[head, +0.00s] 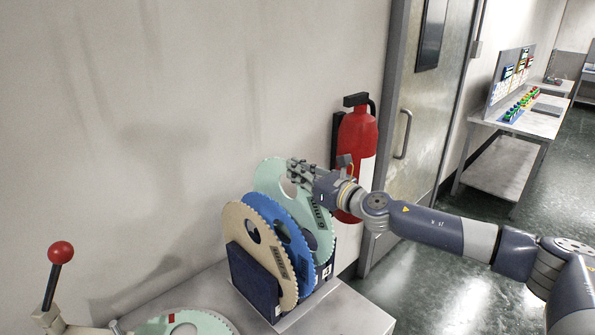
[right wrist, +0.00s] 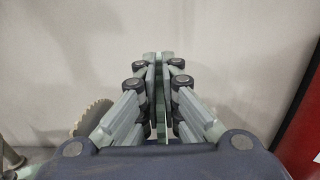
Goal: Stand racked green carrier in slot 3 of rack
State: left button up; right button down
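A green toothed carrier (head: 323,225) stands upright at the back of the dark blue rack (head: 252,283), behind a blue carrier (head: 296,236) and a tan carrier (head: 240,222). Its lower part is hidden, so I cannot tell how deep it sits. My right gripper (head: 298,172) is at its upper part. In the right wrist view the fingers (right wrist: 160,100) are nearly together with a thin green edge between them. A "4" label shows on the rack's right side; slot 3's label is not clear. My left gripper is not in view.
Another pale green toothed disc (head: 188,325) with a red mark lies at the bottom. A red-knobbed lever (head: 60,254) stands at left. A red fire extinguisher (head: 357,140) hangs close behind my right gripper. The grey table (head: 350,312) is clear right of the rack.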

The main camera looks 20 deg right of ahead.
aim_at(328, 215)
jog(key=shift+f+b, duration=3.3)
jog(key=shift+f, duration=0.45)
jog(key=c, duration=1.7)
grip_release()
jog(key=shift+s, duration=0.1)
jog(key=shift+f, duration=0.3)
jog(key=v, duration=0.9)
jog(key=shift+s+r, duration=0.1)
jog(key=shift+s+d, duration=0.35)
jog(key=shift+s, duration=0.3)
jog(key=shift+s+d+r, duration=0.1)
jog(key=shift+s+d, duration=0.05)
jog(key=shift+s, duration=0.5)
